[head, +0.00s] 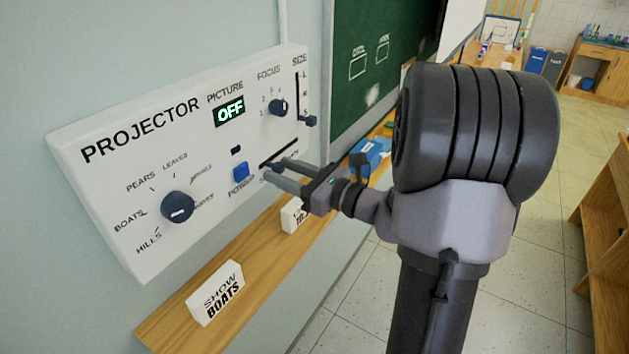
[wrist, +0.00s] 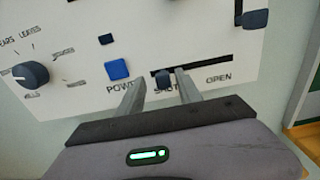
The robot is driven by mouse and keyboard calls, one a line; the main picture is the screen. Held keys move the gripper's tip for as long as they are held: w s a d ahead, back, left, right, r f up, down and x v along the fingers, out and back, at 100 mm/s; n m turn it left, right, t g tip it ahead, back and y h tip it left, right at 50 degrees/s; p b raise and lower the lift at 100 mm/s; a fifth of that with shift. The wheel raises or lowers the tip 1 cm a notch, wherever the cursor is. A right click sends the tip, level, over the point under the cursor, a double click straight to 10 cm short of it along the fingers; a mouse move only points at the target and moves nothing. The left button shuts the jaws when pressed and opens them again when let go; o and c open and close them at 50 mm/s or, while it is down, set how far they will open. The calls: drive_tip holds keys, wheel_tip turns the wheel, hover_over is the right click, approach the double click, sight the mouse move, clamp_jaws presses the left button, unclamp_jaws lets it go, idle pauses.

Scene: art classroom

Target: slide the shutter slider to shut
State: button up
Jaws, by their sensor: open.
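The shutter slider is a small dark knob (wrist: 163,81) on a black horizontal slot (wrist: 215,63) in the white projector panel (head: 90,180). In the wrist view the knob is near the slot's left end, by the SHUT label; OPEN is at the right. My gripper (wrist: 156,84) is open, its two grey fingers at the panel on either side of the knob. Whether either finger touches it, I cannot tell. In the head view my gripper (head: 278,170) partly covers the slot and its labels.
A blue power button (head: 240,172) is left of the slot, with a picture dial (head: 178,206) beyond it. A focus knob (head: 278,107) and size slider (head: 308,121) are above. A wooden ledge (head: 255,240) below holds a SHOW BOATS card (head: 216,292). The display (head: 230,111) reads OFF.

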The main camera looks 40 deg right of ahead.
drive_tip(key=v, duration=1.5)
drive_tip(key=shift+s+p, duration=0.25)
drive_tip(key=shift+p, duration=0.2)
drive_tip(key=shift+d, duration=0.15)
drive_tip(key=a+f+n+g+y+b, duration=0.35)
drive_tip(key=a+n+g, duration=0.65)
drive_tip(key=a, duration=0.8)
drive_tip(key=s+a+f+n+h+b, duration=0.1)
drive_tip(key=s+a+n+h, duration=0.3)
drive_tip(key=n, duration=0.4)
drive_tip(key=s+a+f+n+g+h+b, duration=0.1)
drive_tip(key=s+a+f+n+h+b, duration=0.1)
drive_tip(key=n, duration=0.7)
drive_tip(key=shift+s+a+f+n+h, duration=0.3)
drive_tip(key=shift+s+a+h, duration=0.55)
drive_tip(key=shift+s+a, duration=0.1)
